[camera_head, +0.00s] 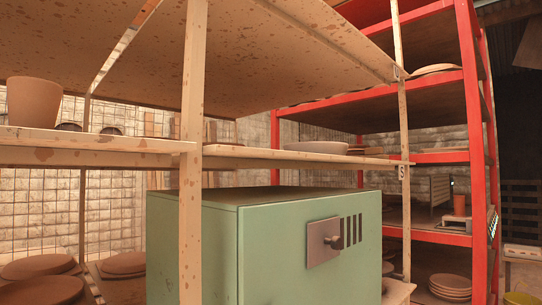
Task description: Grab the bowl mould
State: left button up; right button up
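A pale, shallow, round bowl-shaped piece (317,147) rests on the middle wooden shelf (250,152), above the green cabinet. It looks like the bowl mould, but I cannot tell for certain from here. Its lower part meets the shelf boards and its inside is not visible. Neither of my grippers is in view, so nothing shows of what they hold or where they are.
A wooden post (193,220) stands in front of the green cabinet (290,245), which has a dark handle plate. A brown pot (34,102) stands on the left shelf. Round boards (40,267) lie low left. A red rack (467,90) stands at right.

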aim_at(327, 147)
jog(key=i+l+u, duration=0.15)
jog(key=l+u, duration=0.25)
jog(key=l, duration=0.3)
jog(key=i+l+u, duration=0.1)
jog(key=l+u, duration=0.25)
jog(key=l, duration=0.35)
jog(key=l+u, duration=0.4)
jog(key=l, duration=0.3)
jog(key=k+l+u, duration=0.15)
jog(key=l+u, duration=0.25)
jog(key=l, duration=0.3)
